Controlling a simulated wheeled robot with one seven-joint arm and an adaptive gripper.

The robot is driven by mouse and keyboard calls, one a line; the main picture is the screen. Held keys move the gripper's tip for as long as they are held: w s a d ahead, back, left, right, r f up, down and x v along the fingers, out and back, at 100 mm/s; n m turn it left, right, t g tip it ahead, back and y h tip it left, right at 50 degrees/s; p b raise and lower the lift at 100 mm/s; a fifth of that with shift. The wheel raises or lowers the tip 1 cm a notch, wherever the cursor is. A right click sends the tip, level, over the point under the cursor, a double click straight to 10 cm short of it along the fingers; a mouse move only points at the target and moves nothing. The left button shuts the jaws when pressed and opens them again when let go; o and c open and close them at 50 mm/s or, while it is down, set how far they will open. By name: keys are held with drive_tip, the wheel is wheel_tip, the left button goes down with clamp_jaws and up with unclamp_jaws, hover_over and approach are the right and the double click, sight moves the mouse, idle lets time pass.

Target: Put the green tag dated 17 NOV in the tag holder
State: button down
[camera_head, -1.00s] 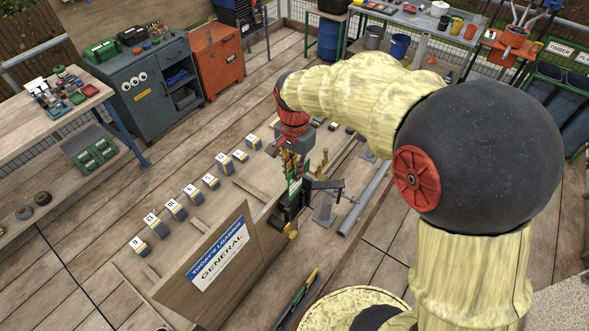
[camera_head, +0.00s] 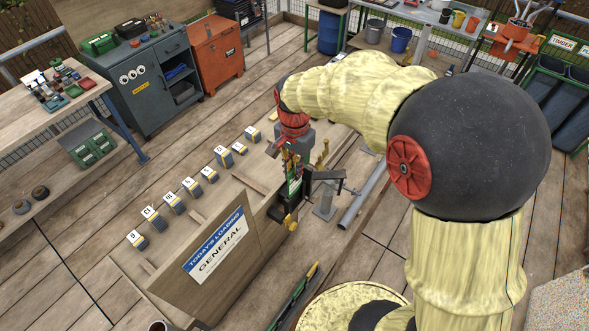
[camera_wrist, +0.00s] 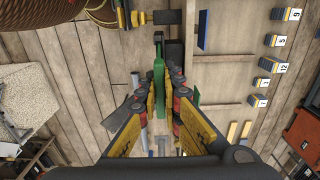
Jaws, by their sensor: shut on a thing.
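My gripper (camera_head: 293,167) points down at the near right end of the wooden bench. It is shut on a thin green tag (camera_head: 294,188), which hangs upright below the fingers with a pale patch on its face. In the wrist view the green tag (camera_wrist: 158,72) shows edge-on between the fingertips (camera_wrist: 163,88). The date on it is too small to read. A dark fitting with a brass knob (camera_head: 290,222) is at the bench end, close below the tag. It may be the tag holder; I cannot tell whether the tag touches it.
The bench (camera_head: 240,205) carries a row of numbered blocks (camera_head: 174,203) and a GENERAL loading sign (camera_head: 216,245) on its front. A grey post with an arm (camera_head: 325,200) stands close right of my gripper. A grey pipe (camera_head: 362,195) lies further right.

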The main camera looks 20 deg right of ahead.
sight(295, 193)
drive_tip(key=shift+f+b, duration=2.2)
drive_tip(key=shift+f, duration=1.5)
drive_tip(key=shift+f, duration=0.1)
drive_tip(key=c, duration=1.9)
unclamp_jaws()
wheel_tip(295, 193, up, 12)
